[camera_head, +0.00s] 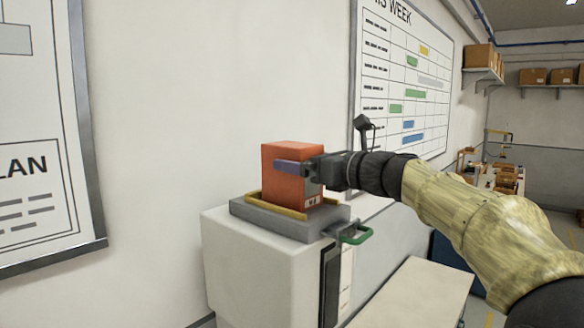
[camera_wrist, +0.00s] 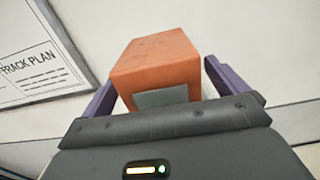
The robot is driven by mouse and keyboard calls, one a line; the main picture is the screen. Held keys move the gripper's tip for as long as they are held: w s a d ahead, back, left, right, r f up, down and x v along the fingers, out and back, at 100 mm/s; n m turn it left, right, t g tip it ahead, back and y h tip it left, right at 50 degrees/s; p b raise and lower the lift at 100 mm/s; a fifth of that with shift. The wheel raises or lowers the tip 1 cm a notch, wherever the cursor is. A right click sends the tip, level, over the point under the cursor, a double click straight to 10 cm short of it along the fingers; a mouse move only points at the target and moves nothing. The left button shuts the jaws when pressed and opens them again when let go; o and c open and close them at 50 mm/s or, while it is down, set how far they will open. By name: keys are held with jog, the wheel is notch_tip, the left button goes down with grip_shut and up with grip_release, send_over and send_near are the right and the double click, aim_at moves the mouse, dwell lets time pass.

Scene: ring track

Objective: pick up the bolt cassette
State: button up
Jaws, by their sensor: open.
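The bolt cassette looks to be the orange-red box (camera_head: 283,163) with a label low on one side. It stands upright on a grey tray (camera_head: 262,222) with a yellow rim, on top of a white cabinet. My gripper (camera_head: 297,168) reaches in from the right at the upper part of the box. In the wrist view the orange box (camera_wrist: 158,66) lies between the two purple fingers of my gripper (camera_wrist: 160,88), one on each side. The fingers are open. I cannot tell whether either finger touches the box.
A pale bench top (camera_head: 418,295) lies to the right. A schedule board (camera_head: 405,75) and a plan board (camera_head: 45,190) hang on the wall. Shelves with boxes are farther back.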

jog(key=shift+x, duration=1.1)
jog(key=c, duration=1.3)
jog(key=shift+o, duration=0.2)
jog(key=shift+r, duration=0.15)
notch_tip(320, 180, up, 10)
jog(key=p, duration=0.2)
jog(key=shift+p, duration=0.4)
